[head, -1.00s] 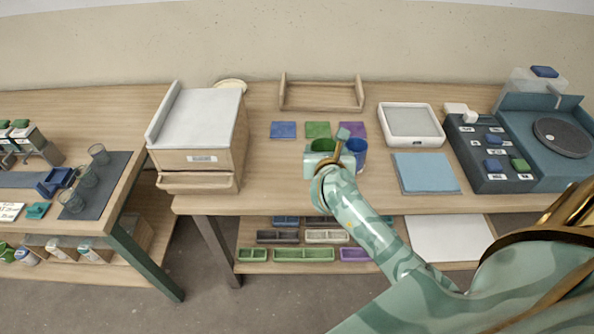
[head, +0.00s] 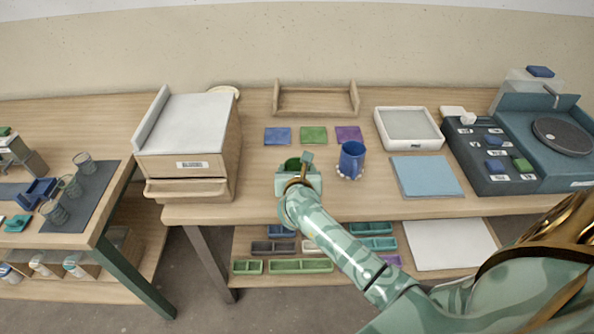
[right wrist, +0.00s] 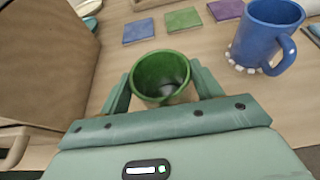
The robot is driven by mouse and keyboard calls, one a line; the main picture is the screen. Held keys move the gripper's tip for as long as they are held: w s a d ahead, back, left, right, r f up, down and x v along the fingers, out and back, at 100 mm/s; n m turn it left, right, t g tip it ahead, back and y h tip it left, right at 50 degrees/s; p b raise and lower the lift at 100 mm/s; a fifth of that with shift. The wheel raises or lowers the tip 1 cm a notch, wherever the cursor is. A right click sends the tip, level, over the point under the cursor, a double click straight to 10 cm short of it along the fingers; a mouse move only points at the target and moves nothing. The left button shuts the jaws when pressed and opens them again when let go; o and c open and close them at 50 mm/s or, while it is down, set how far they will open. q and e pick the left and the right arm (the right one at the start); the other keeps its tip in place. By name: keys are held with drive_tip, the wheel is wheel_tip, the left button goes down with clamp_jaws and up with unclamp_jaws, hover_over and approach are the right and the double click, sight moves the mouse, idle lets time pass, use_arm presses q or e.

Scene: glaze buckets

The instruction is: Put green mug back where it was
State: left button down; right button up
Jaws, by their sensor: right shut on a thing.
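The green mug (head: 292,164) is between the jaws of my right gripper (head: 297,172), over the front part of the middle table. In the right wrist view the green mug (right wrist: 160,72) is upright, with its open mouth towards the camera and a finger on each side. I cannot tell whether its base touches the table. A green square (head: 313,135) lies on the table behind it, between a blue square (head: 278,136) and a purple square (head: 348,134); all three are bare. My left gripper is not in view.
A blue mug (head: 352,161) stands to the right of the green mug, on a pale, knobbly base. A wooden drawer cabinet (head: 186,165) stands to the left. A blue sheet (head: 427,176) and a white tray (head: 409,129) lie to the right. A wooden rack (head: 316,103) is behind the squares.

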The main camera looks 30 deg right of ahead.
drive_tip(key=shift+f, duration=0.15)
drive_tip(key=o, duration=1.7)
drive_tip(key=shift+r, duration=0.25)
drive_tip(key=shift+s+a+r, duration=0.15)
drive_tip(key=shift+s+a, duration=0.1)
drive_tip(key=shift+s, duration=0.05)
drive_tip(key=p+v, duration=0.2)
drive_tip(key=v, duration=0.9)
drive_tip(key=shift+s+p, duration=0.15)
drive_tip(key=shift+p, duration=0.2)
